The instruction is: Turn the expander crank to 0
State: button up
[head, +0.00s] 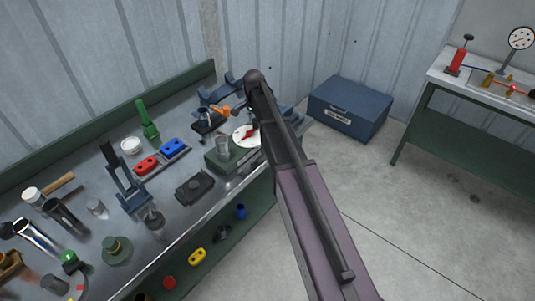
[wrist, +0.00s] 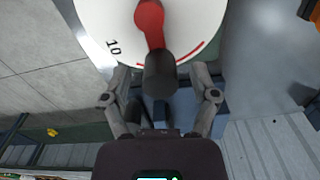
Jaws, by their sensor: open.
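The expander dial (wrist: 100,18) is a white disc with a red crank (wrist: 149,18) on it. The crank carries a dark cylindrical knob (wrist: 160,74). In the wrist view a "10" mark shows at the dial's left and a red arc at its lower right; the 0 mark is not in view. My gripper (wrist: 162,84) is open, with one finger on each side of the knob and gaps showing between. In the head view the dial (head: 239,136) and red crank (head: 251,132) sit at the bench's right end, partly hidden by my arm.
A blue box (head: 350,108) stands on the floor behind. The floor at right is clear.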

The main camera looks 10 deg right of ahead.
jog(key=shift+w, duration=0.1)
